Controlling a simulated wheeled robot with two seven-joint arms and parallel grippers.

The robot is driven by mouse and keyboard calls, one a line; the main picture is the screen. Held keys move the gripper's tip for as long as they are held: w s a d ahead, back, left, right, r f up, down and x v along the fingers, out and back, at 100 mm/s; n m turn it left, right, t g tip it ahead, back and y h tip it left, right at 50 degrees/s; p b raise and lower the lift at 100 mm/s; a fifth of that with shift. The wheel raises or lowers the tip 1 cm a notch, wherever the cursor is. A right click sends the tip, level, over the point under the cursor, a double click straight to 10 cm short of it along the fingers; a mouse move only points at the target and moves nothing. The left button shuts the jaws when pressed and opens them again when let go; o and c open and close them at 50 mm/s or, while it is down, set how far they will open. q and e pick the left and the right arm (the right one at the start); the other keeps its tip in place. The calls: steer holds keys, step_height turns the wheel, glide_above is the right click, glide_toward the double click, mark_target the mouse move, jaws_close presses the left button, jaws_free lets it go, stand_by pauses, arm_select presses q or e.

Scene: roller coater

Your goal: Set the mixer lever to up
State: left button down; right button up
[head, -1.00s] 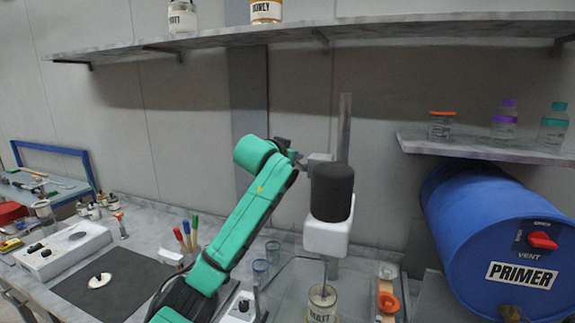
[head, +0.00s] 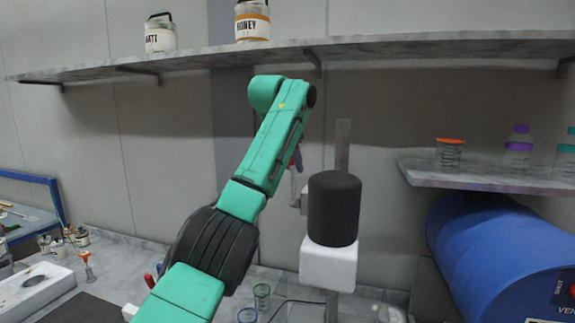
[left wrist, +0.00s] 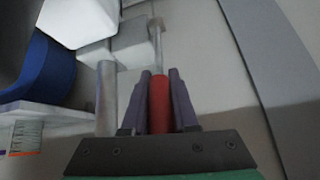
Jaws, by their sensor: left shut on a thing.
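The mixer has a black cylindrical motor (head: 334,208) on a white head (head: 328,264), mounted at a grey upright post (head: 343,146). Its lever (head: 293,184) stands on the left side of the head, a thin grey rod running upward. In the left wrist view, the lever's red grip (left wrist: 159,103) lies between the two fingers of my left gripper (left wrist: 159,78), which is shut on it. The grey rod (left wrist: 158,34) extends beyond the grip. In the head view my green forearm mostly covers the left gripper (head: 296,160). My right gripper is out of view.
A wall shelf (head: 400,45) with two labelled jars runs above my arm. A lower shelf (head: 480,177) with bottles and a blue drum (head: 500,245) stand to the right. Small cups (head: 262,291) sit on the bench below. The post (left wrist: 106,98) is close beside my left fingers.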

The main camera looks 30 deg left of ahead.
arm_select(q)
steer(key=shift+w+r, duration=0.15)
stand_by(0.3)
steer(key=c, duration=0.7)
jaws_free()
